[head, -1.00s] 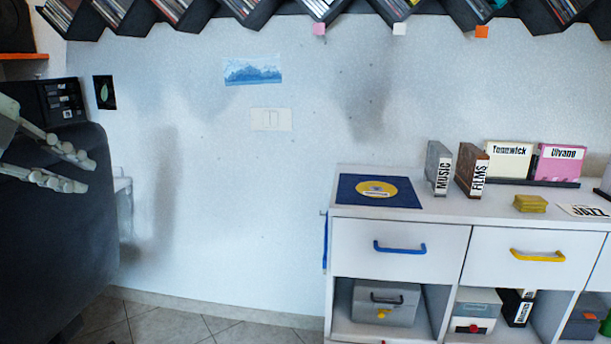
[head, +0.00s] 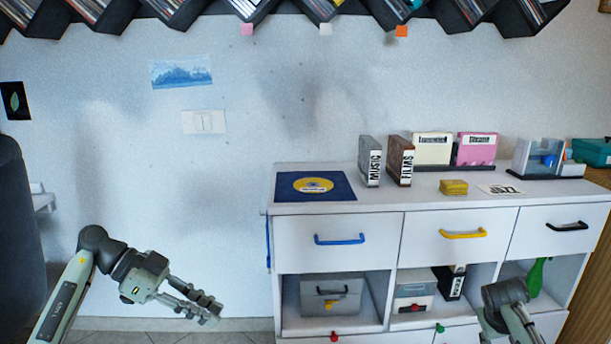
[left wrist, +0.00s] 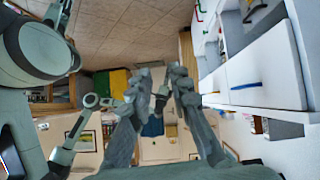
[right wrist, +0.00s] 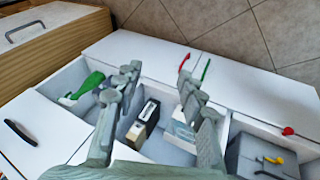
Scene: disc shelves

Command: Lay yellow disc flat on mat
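The yellow disc (head: 312,185) lies flat on the dark blue mat (head: 341,191), on the left end of the white cabinet top in the head view. My left gripper (head: 207,308) is in front of the wall, left of the cabinet and lower than the mat, apart from both. In the left wrist view its fingers (left wrist: 160,85) are spread with nothing between them. My right gripper (right wrist: 158,85) is open and empty in the right wrist view, in front of the cabinet's lower compartments. In the head view only my right arm's wrist part shows at the lower right.
The cabinet top (head: 420,195) also bears a grey MUSIC box (head: 369,160), a brown FILMS box (head: 400,161), a yellow stack (head: 453,187) and a JAZZ card (head: 501,189). Drawers with blue, yellow and black handles are shut. Zigzag disc shelves hang above.

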